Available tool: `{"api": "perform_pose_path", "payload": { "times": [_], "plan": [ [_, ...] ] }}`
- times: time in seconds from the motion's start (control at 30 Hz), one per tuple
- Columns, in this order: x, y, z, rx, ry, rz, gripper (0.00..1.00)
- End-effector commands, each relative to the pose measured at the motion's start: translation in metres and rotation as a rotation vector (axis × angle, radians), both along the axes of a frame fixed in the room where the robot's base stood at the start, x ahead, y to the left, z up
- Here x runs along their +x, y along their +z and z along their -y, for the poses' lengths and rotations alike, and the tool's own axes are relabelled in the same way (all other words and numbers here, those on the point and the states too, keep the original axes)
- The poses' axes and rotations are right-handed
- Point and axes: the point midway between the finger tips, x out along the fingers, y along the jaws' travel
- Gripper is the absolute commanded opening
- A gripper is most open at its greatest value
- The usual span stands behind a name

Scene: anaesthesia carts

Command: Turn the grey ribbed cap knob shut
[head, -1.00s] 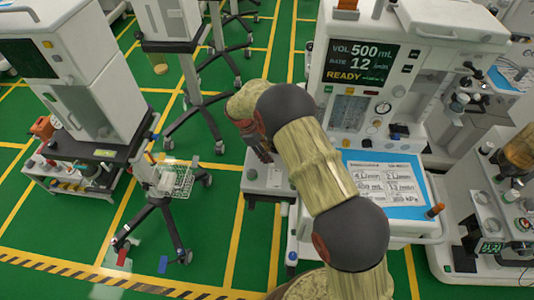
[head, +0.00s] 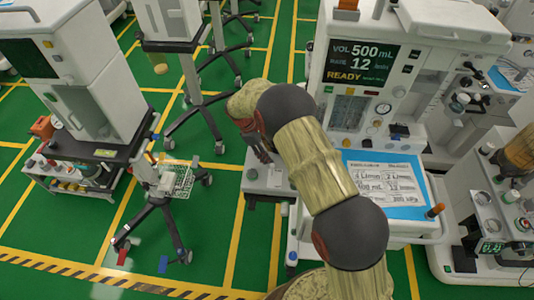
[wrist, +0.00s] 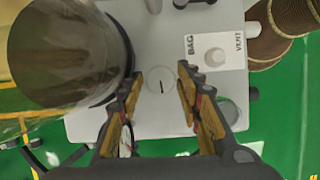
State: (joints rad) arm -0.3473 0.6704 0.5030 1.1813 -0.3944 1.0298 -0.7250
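In the wrist view a pale grey round cap knob (wrist: 162,78) with a short dark pointer line sits on a light grey panel (wrist: 160,118). I cannot make out its ribs. My gripper (wrist: 160,84) is open, with one finger on each side of the knob. Gaps show between the fingertips and the knob, and nothing is held. In the head view my gripper (head: 262,150) is low over the left side of the anaesthesia machine (head: 365,60), and my arm hides the knob.
A large clear-walled canister (wrist: 70,50) stands close to the left finger. A BAG/VENT switch (wrist: 215,57) lies just beyond the right finger. Brown corrugated hoses (wrist: 275,30) are at the upper right. Green floor (head: 215,225) is open left of the machine in the head view.

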Motion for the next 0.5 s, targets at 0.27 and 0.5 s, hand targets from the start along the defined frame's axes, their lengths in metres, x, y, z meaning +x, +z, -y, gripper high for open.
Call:
{"api": "perform_pose_path", "payload": {
  "times": [0.27, 0.5],
  "plan": [
    [0.002, 0.022, -0.01, 0.0, 0.002, 0.003, 0.35],
    [0.006, 0.068, -0.028, 0.001, 0.0, 0.003, 0.35]
  ]
}}
